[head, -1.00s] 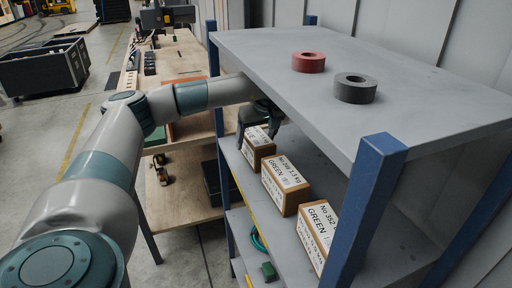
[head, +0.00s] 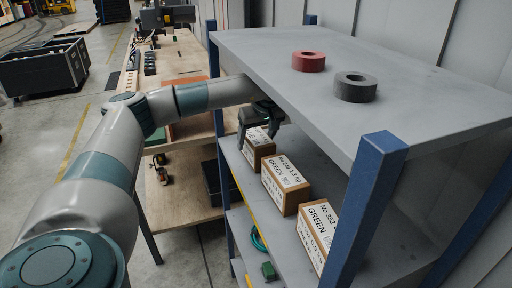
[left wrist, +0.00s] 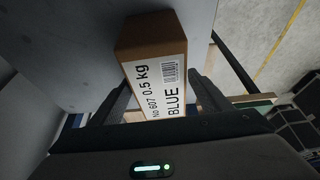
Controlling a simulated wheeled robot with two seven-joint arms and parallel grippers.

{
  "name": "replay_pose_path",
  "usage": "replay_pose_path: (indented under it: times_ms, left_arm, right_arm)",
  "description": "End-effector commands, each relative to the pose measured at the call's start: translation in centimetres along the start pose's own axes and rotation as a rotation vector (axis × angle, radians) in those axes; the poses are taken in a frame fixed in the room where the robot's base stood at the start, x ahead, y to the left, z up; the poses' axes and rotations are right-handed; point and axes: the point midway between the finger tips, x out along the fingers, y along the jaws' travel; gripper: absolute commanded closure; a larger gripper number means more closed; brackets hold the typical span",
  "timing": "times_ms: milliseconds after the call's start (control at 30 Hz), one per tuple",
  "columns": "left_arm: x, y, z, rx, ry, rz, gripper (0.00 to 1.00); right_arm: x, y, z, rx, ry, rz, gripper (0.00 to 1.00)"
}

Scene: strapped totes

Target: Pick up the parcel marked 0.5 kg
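The parcel marked No 607, 0.5 kg, BLUE (left wrist: 155,80) is a brown box with a white label. It lies between the two fingers of my left gripper (left wrist: 160,88) in the left wrist view, with a narrow gap showing at the fingertips. In the head view this parcel (head: 259,149) is the farthest of three boxes on the shelf under the top board, its label partly covered. My left gripper (head: 257,135) is above it, fingers pointing down around it and apart. My right gripper is not in view.
A No 249, 1.3 kg GREEN parcel (head: 287,184) and a No 352 GREEN parcel (head: 318,236) stand nearer on the same shelf. The top board (head: 290,105) carries a red roll (head: 309,61) and a grey roll (head: 355,88). A blue post (head: 372,205) stands at the near corner.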

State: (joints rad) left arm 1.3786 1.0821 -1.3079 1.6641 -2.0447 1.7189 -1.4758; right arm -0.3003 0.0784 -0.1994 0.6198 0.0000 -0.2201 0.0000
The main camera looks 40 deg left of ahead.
Motion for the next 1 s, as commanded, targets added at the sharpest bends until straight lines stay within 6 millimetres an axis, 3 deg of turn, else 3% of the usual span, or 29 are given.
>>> replay_pose_path:
  times_ms: [33,200,633,800,1000]
  left_arm:
    - [0.0,0.0,0.0,0.000,0.000,0.000,0.43]
    - [0.0,0.0,0.0,0.000,0.000,0.000,0.83]
    - [-0.8,0.1,-0.4,-0.002,0.002,0.003,0.84]
    - [-1.6,0.1,-0.7,-0.002,0.001,0.005,0.84]
    - [-1.5,-3.3,-1.0,-0.004,0.003,0.001,0.84]
  right_arm:
    - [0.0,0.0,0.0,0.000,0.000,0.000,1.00]
    - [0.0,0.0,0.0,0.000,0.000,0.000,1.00]
    - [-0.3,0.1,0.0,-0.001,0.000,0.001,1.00]
    - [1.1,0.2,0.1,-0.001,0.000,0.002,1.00]
    - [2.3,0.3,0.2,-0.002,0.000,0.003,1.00]
